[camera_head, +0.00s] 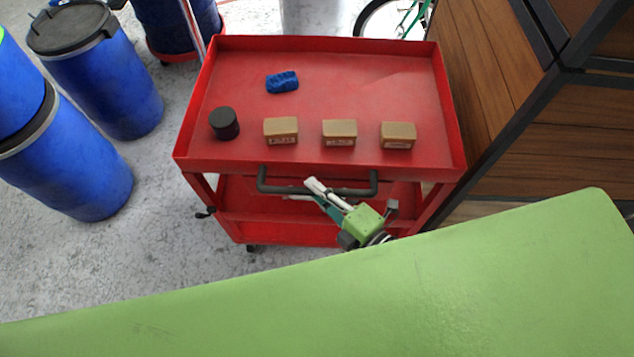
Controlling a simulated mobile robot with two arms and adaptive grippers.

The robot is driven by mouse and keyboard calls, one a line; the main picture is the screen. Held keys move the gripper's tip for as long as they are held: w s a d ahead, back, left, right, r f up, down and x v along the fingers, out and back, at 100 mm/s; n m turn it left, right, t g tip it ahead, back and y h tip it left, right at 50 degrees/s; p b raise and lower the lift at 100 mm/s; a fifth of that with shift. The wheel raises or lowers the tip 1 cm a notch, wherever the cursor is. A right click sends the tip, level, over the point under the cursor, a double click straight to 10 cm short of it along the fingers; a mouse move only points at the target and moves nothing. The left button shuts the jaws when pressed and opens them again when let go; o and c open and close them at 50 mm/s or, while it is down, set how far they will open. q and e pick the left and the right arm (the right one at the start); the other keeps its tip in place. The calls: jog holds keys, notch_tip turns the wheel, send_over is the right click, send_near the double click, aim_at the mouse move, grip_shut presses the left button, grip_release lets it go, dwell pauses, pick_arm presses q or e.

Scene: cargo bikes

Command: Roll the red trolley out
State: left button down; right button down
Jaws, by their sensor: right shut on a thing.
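The red trolley (330,95) stands ahead of me with its black handle (278,189) on the near side. My right gripper (316,188) is at the middle of the handle and shut on it. Three small tan boxes (339,133) stand in a row on the trolley's top tray. A black round tin (224,123) and a blue cloth-like item (282,82) also lie on the tray. The lower shelf is partly hidden by the handle and my gripper. My left gripper is not in view.
Blue barrels (100,85) with black lids stand at the left, and another stands behind the trolley's far left corner. A wooden crate with dark frame (510,130) is close along the right. A bicycle wheel (375,18) shows behind. A green surface (400,290) fills the foreground.

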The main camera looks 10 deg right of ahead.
jog(key=shift+s+a+f, duration=0.1)
jog(key=shift+s+f, duration=0.1)
jog(key=shift+s, duration=0.2)
jog(key=c, duration=2)
grip_release()
jog(key=shift+r, duration=0.1)
jog(key=v, duration=1.2)
